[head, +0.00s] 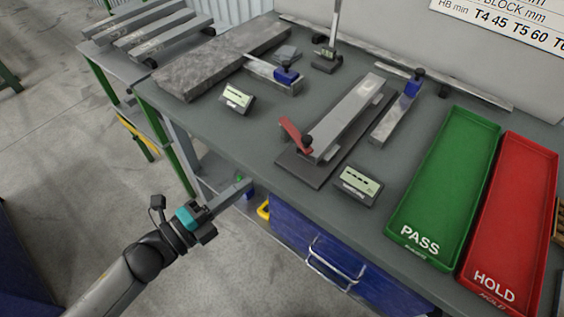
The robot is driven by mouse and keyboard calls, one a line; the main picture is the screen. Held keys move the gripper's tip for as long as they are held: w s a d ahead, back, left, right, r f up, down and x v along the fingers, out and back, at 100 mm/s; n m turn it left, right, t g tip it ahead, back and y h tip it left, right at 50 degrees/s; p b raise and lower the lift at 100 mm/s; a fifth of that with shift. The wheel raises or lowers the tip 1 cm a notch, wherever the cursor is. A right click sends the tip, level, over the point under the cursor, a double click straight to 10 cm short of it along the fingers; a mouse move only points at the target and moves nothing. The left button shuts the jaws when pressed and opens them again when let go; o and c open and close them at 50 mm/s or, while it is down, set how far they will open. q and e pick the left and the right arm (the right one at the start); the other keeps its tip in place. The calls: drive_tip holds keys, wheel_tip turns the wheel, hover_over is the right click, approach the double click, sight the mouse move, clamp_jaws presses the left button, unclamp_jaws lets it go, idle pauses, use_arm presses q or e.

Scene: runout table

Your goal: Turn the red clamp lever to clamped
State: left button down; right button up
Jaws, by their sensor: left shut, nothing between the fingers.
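The red clamp lever (290,133) sits at the near left end of a grey metal bar fixture (343,118) on a dark base plate (300,170). The lever is tilted, its free end up and to the left, apart from any gripper. A dark round knob shows beside its lower end. My left gripper (246,185) is shut and empty, out in front of the table's near edge, below and left of the lever. My right gripper is not in view.
Small display boxes (237,98) and (358,185) stand left and right of the fixture. A green PASS tray (447,185) and red HOLD tray (512,220) lie at right. A thick grey slab (222,60) lies at back left. A blue drawer cabinet (330,255) is under the table.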

use_arm(q)
approach(307, 144)
drive_tip(key=x, duration=0.4)
drive_tip(key=p+x, duration=0.1)
drive_tip(key=shift+w, duration=0.55)
drive_tip(key=shift+w+d, duration=0.25)
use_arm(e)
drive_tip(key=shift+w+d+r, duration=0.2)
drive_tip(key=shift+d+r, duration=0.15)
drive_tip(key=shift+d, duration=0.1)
use_arm(q)
drive_tip(key=shift+w+d+n+t+y, duration=0.25)
drive_tip(key=shift+d+n+t+y, duration=0.25)
drive_tip(key=shift+d+t+y, duration=0.35)
drive_tip(key=d, duration=0.1)
drive_tip(key=w+d+b, duration=0.1)
drive_tip(key=shift+w+d, duration=0.1)
drive_tip(key=shift+d, duration=0.15)
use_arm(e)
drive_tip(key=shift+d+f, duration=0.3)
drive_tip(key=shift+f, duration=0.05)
use_arm(q)
drive_tip(key=shift+a, duration=0.15)
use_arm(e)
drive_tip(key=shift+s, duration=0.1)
